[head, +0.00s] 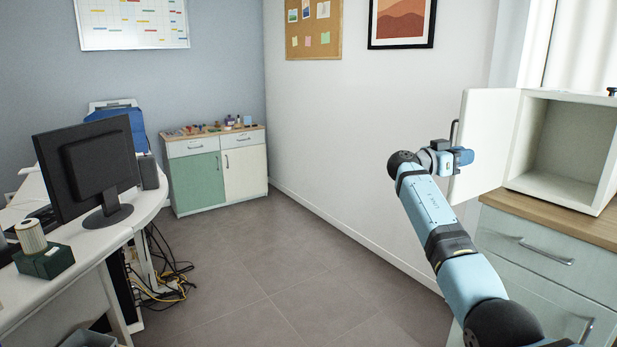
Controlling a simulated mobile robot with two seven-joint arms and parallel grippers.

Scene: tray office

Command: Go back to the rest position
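My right arm reaches up from the lower right. My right gripper (461,157) is in front of the open white cabinet door (486,130), close to the door's dark upright handle (454,132). I cannot tell whether the gripper touches the door or handle. Its fingers are small and seen from behind, so I cannot tell if they are open or shut. My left gripper is not in view.
The open white cabinet (577,140) looks empty and stands on a wood-topped drawer unit (555,250) at right. A desk (100,235) with a monitor (88,165) is at left, with loose cables (165,275) below. A low cabinet (218,170) stands at the back. The middle floor is clear.

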